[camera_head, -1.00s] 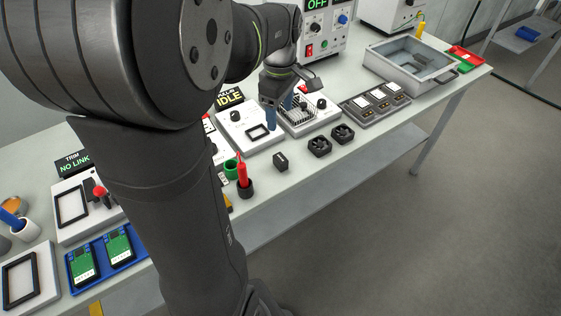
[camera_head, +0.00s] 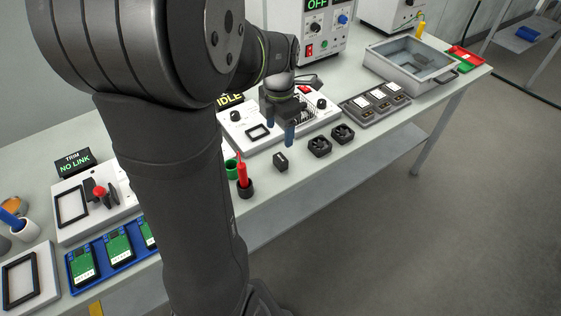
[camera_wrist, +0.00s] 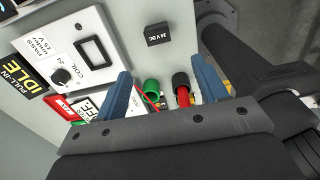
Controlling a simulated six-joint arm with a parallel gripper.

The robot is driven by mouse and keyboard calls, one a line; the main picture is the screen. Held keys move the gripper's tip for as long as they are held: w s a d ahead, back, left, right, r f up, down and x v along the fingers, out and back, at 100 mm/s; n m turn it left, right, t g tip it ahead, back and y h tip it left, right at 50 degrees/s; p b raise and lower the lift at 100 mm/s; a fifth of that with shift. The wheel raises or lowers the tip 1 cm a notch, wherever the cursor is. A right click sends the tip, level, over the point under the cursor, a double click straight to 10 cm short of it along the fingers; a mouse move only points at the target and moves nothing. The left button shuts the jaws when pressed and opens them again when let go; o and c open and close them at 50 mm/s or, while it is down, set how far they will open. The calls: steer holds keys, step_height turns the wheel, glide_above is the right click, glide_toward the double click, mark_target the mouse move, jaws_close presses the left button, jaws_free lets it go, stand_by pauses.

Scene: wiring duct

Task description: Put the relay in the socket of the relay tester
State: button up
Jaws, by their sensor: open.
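The relay, a small black block marked 24 VDC (camera_wrist: 159,35), stands on the bench; in the head view it is the dark block (camera_head: 281,162) near the bench's front edge. The relay tester (camera_head: 238,128) is a white panel with an IDLE display, a knob and a black-framed socket (camera_head: 258,131). The socket (camera_wrist: 90,52) also shows in the wrist view, and nothing is visible in it. My gripper (camera_head: 280,126), with blue fingers, is open and above the bench beside the tester. In the wrist view the relay lies beyond the open fingertips (camera_wrist: 162,78), apart from them.
A green cup (camera_head: 231,169) and a black holder with a red-handled tool (camera_head: 243,182) stand left of the relay. A grey tray with several modules (camera_head: 376,101) is farther right.

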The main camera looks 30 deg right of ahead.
glide_above(280, 158)
steer(key=f, duration=0.6)
steer(key=shift+s+a+f, duration=0.1)
steer(key=shift+a+f, duration=0.1)
steer(key=shift+f, duration=0.1)
steer(key=shift+d+f, duration=0.15)
steer(key=shift+f, duration=1.15)
steer(key=shift+d+f, duration=0.15)
steer(key=shift+f, duration=1.15)
steer(key=shift+c, duration=0.3)
steer(key=c, duration=1)
